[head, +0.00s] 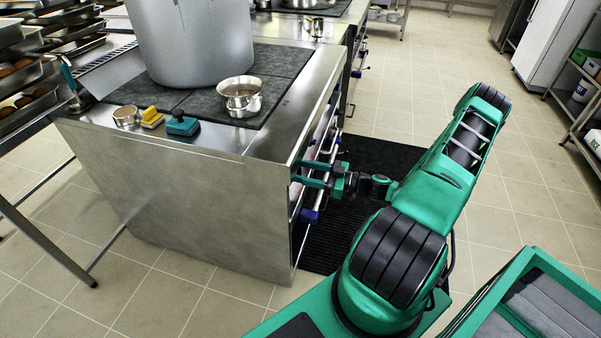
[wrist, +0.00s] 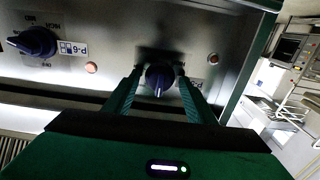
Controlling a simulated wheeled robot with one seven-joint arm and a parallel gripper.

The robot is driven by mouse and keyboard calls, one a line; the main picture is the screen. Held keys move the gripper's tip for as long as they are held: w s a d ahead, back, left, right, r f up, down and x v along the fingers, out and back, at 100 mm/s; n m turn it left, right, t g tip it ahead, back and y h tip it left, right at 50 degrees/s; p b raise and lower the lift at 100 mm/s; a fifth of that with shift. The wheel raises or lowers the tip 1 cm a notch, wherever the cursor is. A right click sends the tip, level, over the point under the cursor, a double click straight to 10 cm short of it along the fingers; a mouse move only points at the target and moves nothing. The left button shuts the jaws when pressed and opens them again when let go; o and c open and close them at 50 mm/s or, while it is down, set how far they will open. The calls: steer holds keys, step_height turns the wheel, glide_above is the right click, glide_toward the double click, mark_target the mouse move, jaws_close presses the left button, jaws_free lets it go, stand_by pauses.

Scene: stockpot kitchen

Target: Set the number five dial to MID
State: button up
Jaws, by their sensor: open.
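A dark blue dial (wrist: 160,80) sits on the steel front panel in the wrist view, with its pointer toward the bottom of the picture. My gripper (wrist: 157,78) is open, with one green finger on each side of this dial; I cannot tell whether they touch it. A label (wrist: 197,84) beside it is partly hidden by a finger, so its number cannot be read. The markings around this dial are in shadow or hidden. In the head view my gripper (head: 296,172) reaches the stove's front, and the dial is hidden there.
Another dark blue dial (wrist: 33,42) is at the left of the wrist view, with a label (wrist: 73,48). Small orange lamps (wrist: 91,68) sit on the panel. A handle rail (head: 318,165) runs along the stove front. A stockpot (head: 195,40) stands on top.

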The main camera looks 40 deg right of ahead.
steer(key=c, duration=1.1)
steer(key=shift+o, duration=0.3)
steer(key=shift+a, duration=0.1)
